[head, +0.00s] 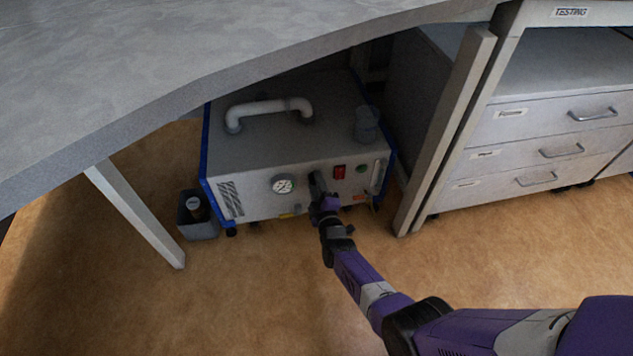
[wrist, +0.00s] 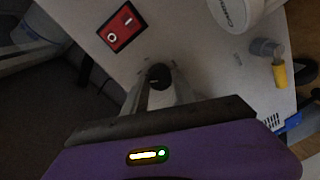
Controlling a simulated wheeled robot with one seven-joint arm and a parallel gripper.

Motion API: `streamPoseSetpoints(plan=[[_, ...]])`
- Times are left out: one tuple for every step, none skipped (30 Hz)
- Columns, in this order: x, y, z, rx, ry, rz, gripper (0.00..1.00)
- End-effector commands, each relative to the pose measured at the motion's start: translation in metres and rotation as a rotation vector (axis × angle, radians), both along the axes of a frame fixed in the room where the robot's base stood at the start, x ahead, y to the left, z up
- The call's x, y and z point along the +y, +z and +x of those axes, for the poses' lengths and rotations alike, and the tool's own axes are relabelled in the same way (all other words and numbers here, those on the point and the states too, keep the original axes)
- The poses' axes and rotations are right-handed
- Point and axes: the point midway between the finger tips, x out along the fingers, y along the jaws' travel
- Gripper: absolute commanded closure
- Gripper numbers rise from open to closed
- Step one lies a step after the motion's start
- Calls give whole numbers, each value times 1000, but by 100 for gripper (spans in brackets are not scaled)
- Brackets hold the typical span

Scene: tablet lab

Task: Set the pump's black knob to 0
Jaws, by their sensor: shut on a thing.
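The pump (head: 262,157) is a grey box with blue edges on the floor under the bench. Its front panel faces me. The black knob (wrist: 159,76) shows in the wrist view between the fingers of my gripper (wrist: 160,84). In the head view my gripper (head: 318,190) is at the panel between the gauge and the red switch, and it covers the knob there. My gripper is shut on the knob. I cannot read the knob's setting. The red switch (head: 340,171) also shows in the wrist view (wrist: 121,26).
A round gauge (head: 283,184) sits left of my gripper. A yellow-tipped fitting (wrist: 280,74) is low on the panel. A grey bin (head: 197,216) stands left of the pump. The bench top (head: 150,75) overhangs the pump, and a bench leg (head: 135,213) stands to the left.

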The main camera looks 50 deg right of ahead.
Motion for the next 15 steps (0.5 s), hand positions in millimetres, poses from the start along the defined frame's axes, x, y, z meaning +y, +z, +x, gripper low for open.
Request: streamPoseSetpoints(plan=[[2,2,1,26,4,-34,100],[2,1,1,41,3,-58,100],[2,2,1,61,3,-89,100],[2,2,1,78,2,-113,100],[2,1,1,94,3,-136,100],[2,1,2,115,4,-167,100],[2,1,2,129,4,-190,100],[2,1,1,145,3,-211,100],[2,1,1,163,3,-239,100],[2,0,1,178,3,-260,100],[2,0,1,191,2,-279,100],[2,0,1,208,3,-306,100],[2,0,2,221,3,-325,100],[3,0,2,233,3,-344,100],[3,0,2,248,3,-365,100]])
